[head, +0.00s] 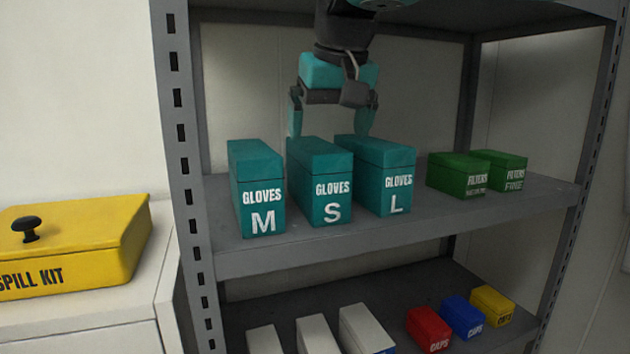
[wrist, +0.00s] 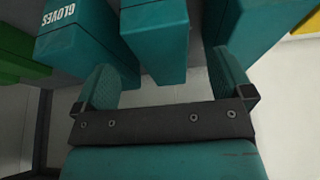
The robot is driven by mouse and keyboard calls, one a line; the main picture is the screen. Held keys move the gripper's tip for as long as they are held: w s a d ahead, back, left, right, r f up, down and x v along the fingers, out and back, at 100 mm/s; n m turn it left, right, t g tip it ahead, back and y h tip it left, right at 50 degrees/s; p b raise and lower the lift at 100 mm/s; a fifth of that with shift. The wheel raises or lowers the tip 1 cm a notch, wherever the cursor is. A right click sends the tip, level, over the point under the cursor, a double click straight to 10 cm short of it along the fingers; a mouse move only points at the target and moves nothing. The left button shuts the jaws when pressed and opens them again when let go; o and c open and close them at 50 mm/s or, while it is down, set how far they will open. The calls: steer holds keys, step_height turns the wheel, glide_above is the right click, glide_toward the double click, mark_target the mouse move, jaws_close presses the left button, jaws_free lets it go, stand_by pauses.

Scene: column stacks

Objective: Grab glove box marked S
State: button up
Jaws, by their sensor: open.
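The teal glove box marked S (head: 320,185) stands upright on the shelf between the box marked M (head: 257,190) and the box marked L (head: 385,180). My gripper (head: 330,124) is open and empty, pointing down at the rear of the S and L boxes. In the wrist view a teal box, apparently S (wrist: 155,45), lies ahead between the two spread fingers (wrist: 165,68). The contact between fingers and boxes cannot be made out. The lower parts of the boxes' backs are hidden in the head view.
M and L stand close on either side of S, with narrow gaps. Two green filter boxes (head: 456,175) are further right. A lower shelf (head: 390,290) holds white, red, blue and yellow boxes. A grey upright (head: 185,150) and a yellow spill kit (head: 75,245) are at left.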

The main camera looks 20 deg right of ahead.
mark_target(315, 143)
steer(key=w, duration=0.6)
steer(key=shift+d, duration=0.1)
steer(key=b+x, duration=0.2)
steer(key=x, duration=0.3)
steer(key=shift+c, duration=0.5)
